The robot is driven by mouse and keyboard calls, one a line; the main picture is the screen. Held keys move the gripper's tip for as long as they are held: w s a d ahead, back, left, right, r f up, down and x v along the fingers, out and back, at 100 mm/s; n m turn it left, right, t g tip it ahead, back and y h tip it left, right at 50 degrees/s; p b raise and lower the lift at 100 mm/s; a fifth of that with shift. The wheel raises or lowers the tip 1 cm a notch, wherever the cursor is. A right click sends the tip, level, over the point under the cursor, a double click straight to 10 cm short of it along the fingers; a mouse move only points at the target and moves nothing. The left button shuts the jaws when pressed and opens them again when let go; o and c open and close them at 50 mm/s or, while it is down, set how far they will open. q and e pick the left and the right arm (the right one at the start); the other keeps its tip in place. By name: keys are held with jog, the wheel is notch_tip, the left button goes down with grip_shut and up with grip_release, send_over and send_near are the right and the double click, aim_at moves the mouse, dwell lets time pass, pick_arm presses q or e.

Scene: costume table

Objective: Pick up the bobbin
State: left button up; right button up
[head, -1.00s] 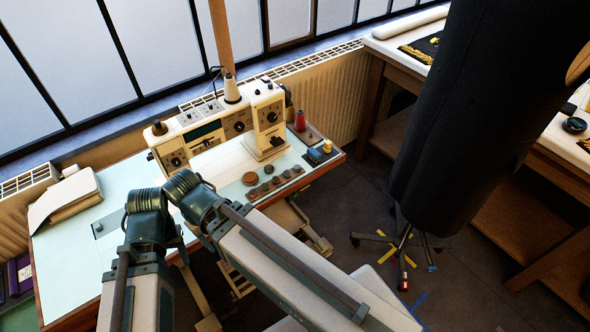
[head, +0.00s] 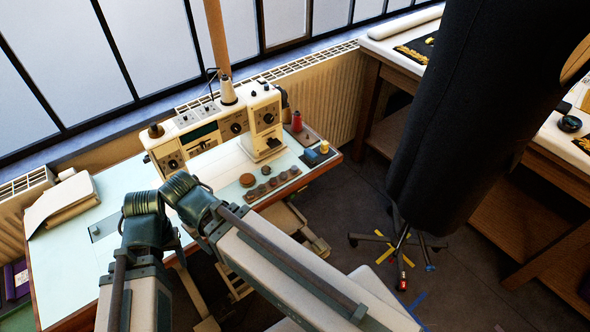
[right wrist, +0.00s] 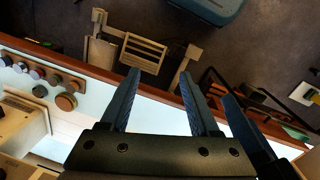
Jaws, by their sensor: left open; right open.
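Several small round bobbin-like pieces sit in a row on a brown rack (head: 258,193) near the table's front edge; which one is the bobbin I cannot tell. The rack also shows at the left of the right wrist view (right wrist: 57,76). A brown round disc (head: 247,180) lies beside it. My right gripper (right wrist: 162,78) is open and empty above the table's front edge, to the right of the rack in the wrist view. My left gripper (head: 174,241) is mostly hidden behind my arms in the head view; a dark finger beside the right gripper seems to be its own.
A cream sewing machine (head: 215,128) stands behind the rack. A red spool (head: 297,122) and a yellow spool (head: 324,147) stand to its right. A black dress form (head: 470,110) stands at the right. The pale tabletop (head: 75,262) is clear at the left.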

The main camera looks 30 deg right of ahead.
jog(key=w+d+r+m+t+p, duration=0.2)
jog(key=w+d+m, duration=0.4)
jog(key=w+d, duration=0.6)
jog(key=m+t+h+p, duration=0.1)
jog(key=m+t+h, duration=0.1)
jog(key=m, duration=0.4)
send_near(294, 167)
jog(key=w+f+b, duration=0.1)
jog(key=b, duration=0.3)
jog(key=d+f+b, duration=0.1)
jog(key=b, duration=0.3)
jog(key=shift+w+f, duration=0.1)
jog(key=shift+w, duration=0.25)
jog(key=shift+g, duration=0.3)
jog(key=b+x, duration=0.5)
jog(key=shift+s+f, duration=0.2)
jog(key=shift+r, duration=0.1)
grip_shut()
